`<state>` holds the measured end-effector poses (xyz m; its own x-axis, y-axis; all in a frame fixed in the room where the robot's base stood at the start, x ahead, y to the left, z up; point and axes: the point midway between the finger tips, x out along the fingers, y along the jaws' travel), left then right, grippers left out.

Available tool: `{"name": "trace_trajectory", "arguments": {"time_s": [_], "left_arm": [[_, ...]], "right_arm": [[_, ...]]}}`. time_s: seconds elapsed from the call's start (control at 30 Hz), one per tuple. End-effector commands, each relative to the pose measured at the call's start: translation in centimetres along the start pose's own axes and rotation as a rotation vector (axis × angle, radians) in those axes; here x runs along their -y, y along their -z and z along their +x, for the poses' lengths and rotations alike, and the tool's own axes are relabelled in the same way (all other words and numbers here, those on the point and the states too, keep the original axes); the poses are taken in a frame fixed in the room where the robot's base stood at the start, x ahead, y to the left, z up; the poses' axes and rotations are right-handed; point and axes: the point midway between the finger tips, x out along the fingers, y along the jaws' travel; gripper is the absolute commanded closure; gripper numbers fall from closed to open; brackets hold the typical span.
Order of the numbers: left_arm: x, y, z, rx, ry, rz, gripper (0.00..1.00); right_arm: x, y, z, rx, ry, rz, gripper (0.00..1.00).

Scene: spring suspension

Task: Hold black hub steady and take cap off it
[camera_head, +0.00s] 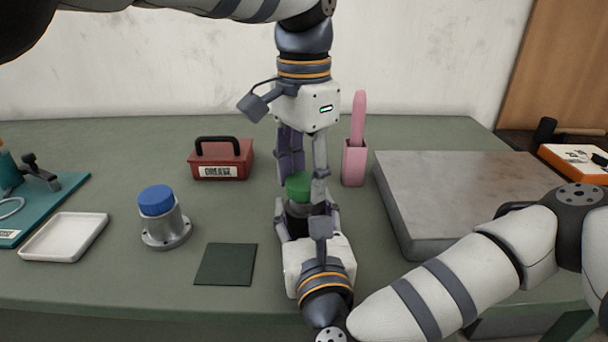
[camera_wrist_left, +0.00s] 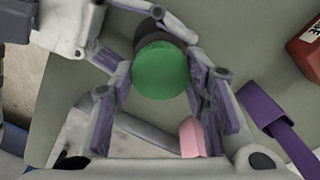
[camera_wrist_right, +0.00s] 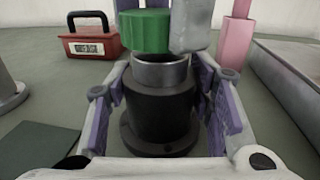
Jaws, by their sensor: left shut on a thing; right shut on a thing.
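The black hub (camera_head: 298,222) stands on the table in front of me, partly hidden by my grippers. My right gripper (camera_wrist_right: 160,95) is shut around its body, one finger on each side. The green cap (camera_head: 298,186) is held by my left gripper (camera_head: 304,182), which reaches down from above. The left wrist view shows the cap (camera_wrist_left: 161,70) between the two fingers, with the dark hub partly behind it. In the right wrist view the cap (camera_wrist_right: 147,31) is above the hub's silver neck (camera_wrist_right: 160,73), slightly to the left, and the neck's rim shows below it.
A silver hub (camera_head: 166,228) with a blue cap (camera_head: 156,200) stands left, near a white tray (camera_head: 64,238) and a dark square mat (camera_head: 226,265). A red grease box (camera_head: 220,162) and pink holder (camera_head: 354,163) are behind. A grey slab (camera_head: 470,185) fills the right.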

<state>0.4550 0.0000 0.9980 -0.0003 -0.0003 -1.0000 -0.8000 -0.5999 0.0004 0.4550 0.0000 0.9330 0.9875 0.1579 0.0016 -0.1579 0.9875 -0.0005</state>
Motion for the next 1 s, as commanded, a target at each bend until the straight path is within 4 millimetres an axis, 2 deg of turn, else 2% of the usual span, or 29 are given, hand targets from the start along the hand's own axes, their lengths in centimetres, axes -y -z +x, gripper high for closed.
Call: {"name": "trace_trajectory", "arguments": {"time_s": [0.23,0.5,0.53,0.6,0.9,1.0], "left_arm": [[0.0,0.1,-3.4,-0.001,0.002,0.0,0.91],[0.0,0.0,-4.0,0.0,0.0,0.0,0.91],[0.0,0.0,-4.0,0.0,0.0,0.0,0.91],[0.0,0.0,-4.0,0.0,0.0,0.0,0.91],[0.0,0.0,-4.0,0.0,0.0,0.0,0.91],[0.0,0.0,-4.0,0.0,0.0,0.0,0.91]], "right_arm": [[0.0,0.0,0.0,-0.001,0.0,0.0,1.0],[0.0,0.0,0.0,0.0,0.0,0.0,1.0],[0.0,0.0,0.0,0.0,0.0,0.0,0.45],[0.0,0.0,0.0,0.0,0.0,0.0,0.3],[0.0,0.0,0.0,0.0,0.0,0.0,0.29],[-0.1,0.1,-0.9,-0.002,-0.003,0.001,0.29]]}}
